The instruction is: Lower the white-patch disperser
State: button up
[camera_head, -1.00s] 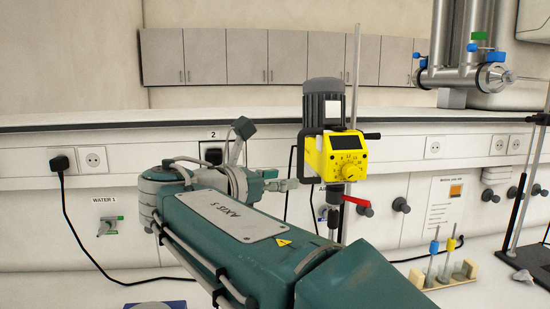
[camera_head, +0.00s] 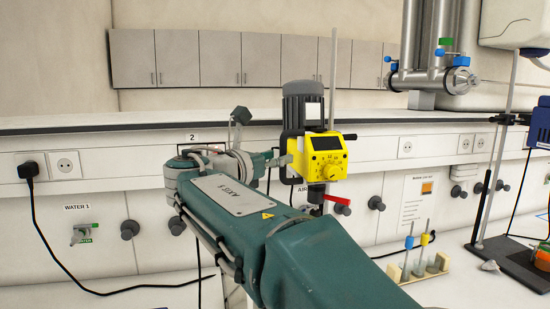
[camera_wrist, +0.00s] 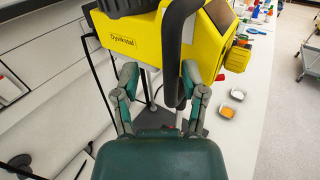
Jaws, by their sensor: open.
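The disperser (camera_head: 325,158) is a yellow box with a dial and a grey motor on top that bears a white patch (camera_head: 313,110). It hangs upright on a metal pole (camera_head: 333,75), with a red lever (camera_head: 337,200) below it. In the wrist view its yellow body (camera_wrist: 135,40) fills the top, and a black bar handle (camera_wrist: 176,60) runs down from it. My gripper (camera_wrist: 160,88) is open, with the handle between its fingers, closer to the right finger. In the head view my gripper (camera_head: 281,161) is at the disperser's left side. Contact with the handle cannot be told.
A rack with blue and yellow tube tops (camera_head: 420,265) stands on the bench to the right. Another stand with a blue device (camera_head: 540,125) is at the far right. Wall outlets and taps line the panel behind. Small dishes (camera_wrist: 227,112) lie on the bench in the wrist view.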

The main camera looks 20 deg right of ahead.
jog(key=shift+d, duration=1.25)
jog(key=shift+c, duration=0.2)
jog(key=c, duration=0.5)
jog(key=shift+a, duration=0.1)
grip_shut()
jog(key=shift+a, duration=0.3)
jog(key=shift+f, duration=0.1)
jog(key=shift+f, duration=0.7)
notch_tip(320, 180, down, 16)
jog(key=shift+a, duration=0.1)
